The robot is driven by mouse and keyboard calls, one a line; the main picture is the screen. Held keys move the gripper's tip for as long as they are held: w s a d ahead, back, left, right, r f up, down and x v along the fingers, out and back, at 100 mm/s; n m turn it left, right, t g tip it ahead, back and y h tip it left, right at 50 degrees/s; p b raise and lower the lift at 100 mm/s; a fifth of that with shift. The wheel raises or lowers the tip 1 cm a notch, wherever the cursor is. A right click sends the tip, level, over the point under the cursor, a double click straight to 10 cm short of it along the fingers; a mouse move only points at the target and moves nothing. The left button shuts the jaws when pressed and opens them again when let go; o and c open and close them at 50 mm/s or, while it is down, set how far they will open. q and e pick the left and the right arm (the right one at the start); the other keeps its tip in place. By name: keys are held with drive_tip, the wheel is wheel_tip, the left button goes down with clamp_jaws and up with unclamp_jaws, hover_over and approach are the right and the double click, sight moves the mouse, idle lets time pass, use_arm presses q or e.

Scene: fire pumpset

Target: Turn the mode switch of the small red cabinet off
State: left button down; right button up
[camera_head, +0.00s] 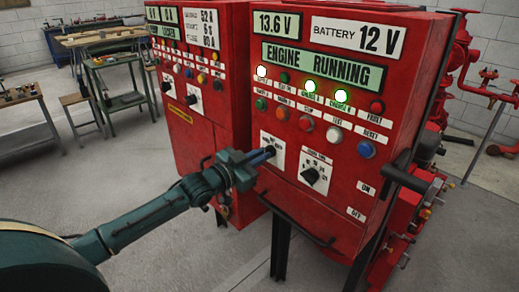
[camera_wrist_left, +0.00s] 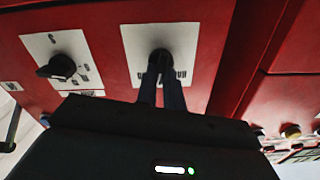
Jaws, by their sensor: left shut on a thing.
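The near red cabinet (camera_head: 350,205) has lit displays reading 13.6 V and ENGINE RUNNING. Two white switch plates are on its lower front. My left gripper (camera_head: 266,153) reaches in from the left, its fingers shut on the black knob (camera_wrist_left: 160,56) of the left plate (camera_head: 277,143). In the left wrist view both fingers (camera_wrist_left: 162,85) close around that knob, largely hiding it and its pointer. The other black knob (camera_head: 311,175) sits free on the right plate and shows in the left wrist view (camera_wrist_left: 62,68). My right gripper is not in view.
A black lever handle (camera_head: 404,180) juts from the near cabinet's right side by ON and OFF labels. Lamps and buttons sit above the plates. A second red cabinet (camera_head: 205,135) stands close on the left. Workbenches (camera_head: 110,62) are behind; red pipes (camera_head: 468,45) stand right.

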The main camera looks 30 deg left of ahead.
use_arm(q)
drive_tip(key=shift+n+p, duration=0.65)
drive_tip(key=shift+n, duration=0.65)
drive_tip(key=c, duration=1.5)
unclamp_jaws()
drive_tip(key=shift+s+a, duration=0.1)
drive_tip(key=v, duration=1.3)
drive_tip(key=shift+b, duration=0.35)
